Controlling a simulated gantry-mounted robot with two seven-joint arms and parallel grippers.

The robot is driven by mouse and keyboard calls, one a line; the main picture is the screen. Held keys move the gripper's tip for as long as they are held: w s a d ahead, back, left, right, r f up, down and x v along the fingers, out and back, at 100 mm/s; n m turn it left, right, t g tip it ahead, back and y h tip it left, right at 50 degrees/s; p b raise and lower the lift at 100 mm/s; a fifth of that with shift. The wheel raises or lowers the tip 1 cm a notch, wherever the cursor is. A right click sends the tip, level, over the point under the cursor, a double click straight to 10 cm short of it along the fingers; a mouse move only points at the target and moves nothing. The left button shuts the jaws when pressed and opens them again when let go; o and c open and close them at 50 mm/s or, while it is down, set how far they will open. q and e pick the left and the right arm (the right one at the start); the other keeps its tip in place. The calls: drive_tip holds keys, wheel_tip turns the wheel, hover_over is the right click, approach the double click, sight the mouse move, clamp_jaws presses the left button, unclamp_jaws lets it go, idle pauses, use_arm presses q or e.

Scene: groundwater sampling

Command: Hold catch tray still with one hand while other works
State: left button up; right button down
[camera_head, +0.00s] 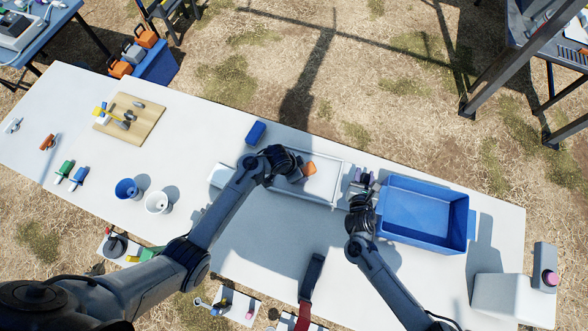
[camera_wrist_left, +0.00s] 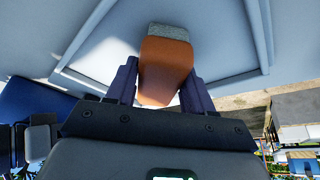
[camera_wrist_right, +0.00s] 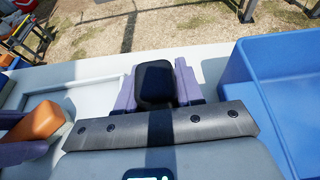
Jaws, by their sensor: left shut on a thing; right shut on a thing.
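The white catch tray (camera_head: 326,186) lies on the table, left of a blue bin. Its pale floor and raised rim also show in the left wrist view (camera_wrist_left: 75,75). My left gripper (camera_head: 298,172) is over the tray, shut on an orange-brown block (camera_wrist_left: 163,70) with a grey speckled end. The block (camera_head: 310,168) is at the tray's inside; contact with the floor is unclear. My right gripper (camera_wrist_right: 156,90) is at the tray's right end, shut on a black rounded piece (camera_wrist_right: 154,82). Whether that piece belongs to the tray is unclear.
The blue bin (camera_head: 425,238) stands close right of my right gripper. A small blue block (camera_head: 256,132) lies behind the tray. A blue cup (camera_head: 127,188), a white cup (camera_head: 156,202) and a wooden board (camera_head: 146,125) are at left. The table's front middle is mostly clear.

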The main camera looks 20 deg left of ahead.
use_arm(q)
drive_tip(key=shift+w+d, duration=0.15)
drive_tip(key=shift+d, duration=1.8)
drive_tip(key=shift+d+r, duration=0.2)
drive_tip(key=shift+r, duration=0.35)
drive_tip(key=shift+d+r, duration=0.15)
drive_tip(key=shift+r, duration=0.4)
drive_tip(key=shift+a+r, duration=0.1)
drive_tip(key=shift+r, duration=2.85)
use_arm(e)
drive_tip(key=c, duration=0.6)
unclamp_jaws()
drive_tip(key=shift+c, duration=0.2)
drive_tip(key=shift+s, duration=0.1)
